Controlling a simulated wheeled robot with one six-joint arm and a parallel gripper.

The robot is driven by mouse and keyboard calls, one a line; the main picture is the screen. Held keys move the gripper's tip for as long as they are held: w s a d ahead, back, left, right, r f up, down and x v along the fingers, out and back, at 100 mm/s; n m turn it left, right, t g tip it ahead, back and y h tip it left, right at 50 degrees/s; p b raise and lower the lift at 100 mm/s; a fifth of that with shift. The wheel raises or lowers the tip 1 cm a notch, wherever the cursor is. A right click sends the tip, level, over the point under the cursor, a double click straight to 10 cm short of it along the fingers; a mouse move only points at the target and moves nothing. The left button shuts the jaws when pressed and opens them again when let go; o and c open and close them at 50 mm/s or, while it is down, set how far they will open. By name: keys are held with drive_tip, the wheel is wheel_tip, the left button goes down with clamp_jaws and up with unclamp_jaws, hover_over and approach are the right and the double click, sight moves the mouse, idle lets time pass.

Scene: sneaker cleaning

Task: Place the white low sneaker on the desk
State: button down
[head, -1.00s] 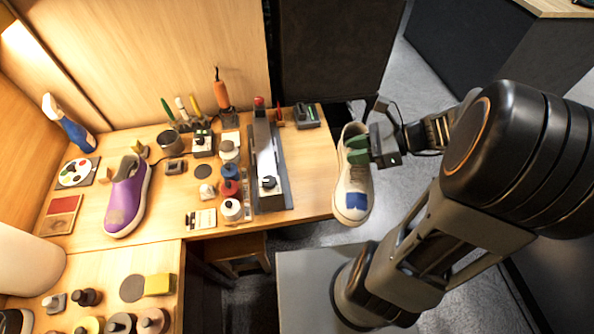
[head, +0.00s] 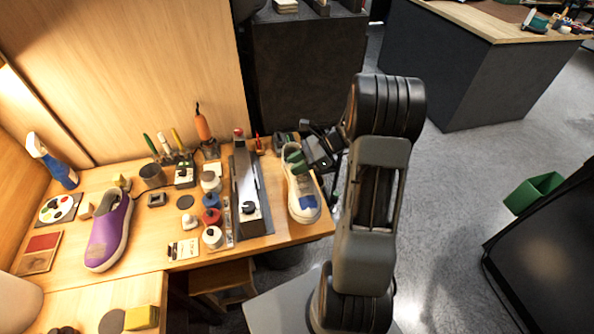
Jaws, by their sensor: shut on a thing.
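The white low sneaker (head: 304,200), with a blue patch on its toe, is at the right end of the wooden desk (head: 280,236). Its toe points toward the front edge. My gripper (head: 297,158) is shut on the sneaker's heel end, with its green fingers at the shoe's opening. The sneaker appears over the desk top; whether its sole touches the wood I cannot tell. My arm partly hides the area to the right of the shoe.
A long grey tool (head: 247,190) with a black knob lies just left of the sneaker. A purple shoe (head: 108,230), a spray bottle (head: 52,162) and several small jars stand further left. A green bin (head: 533,192) is on the floor at right.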

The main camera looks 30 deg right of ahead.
drive_tip(key=shift+w+d+f, duration=0.35)
drive_tip(key=shift+w+f, duration=0.2)
drive_tip(key=shift+f, duration=0.2)
drive_tip(key=shift+w+d+f, duration=0.3)
drive_tip(key=shift+w+f, duration=0.2)
drive_tip(key=shift+f, duration=0.2)
drive_tip(key=shift+f+p, duration=0.4)
drive_tip(key=shift+f, duration=1.1)
drive_tip(key=c, duration=0.8)
unclamp_jaws()
drive_tip(key=shift+c, duration=0.2)
drive_tip(key=b+v, duration=0.2)
drive_tip(key=v, duration=0.9)
drive_tip(key=s+a+r+n+h, duration=0.5)
drive_tip(key=s+a+n+h, duration=0.1)
drive_tip(key=a+n, duration=0.3)
drive_tip(key=s+a+r+n+t+h, duration=0.1)
drive_tip(key=s+a+r+n+h, duration=0.4)
drive_tip(key=a+n, duration=0.4)
drive_tip(key=shift+s+a+n+t+h, duration=0.25)
drive_tip(key=shift+s+n+h, duration=0.25)
drive_tip(key=shift+s+n, duration=0.85)
drive_tip(key=shift+r, duration=0.15)
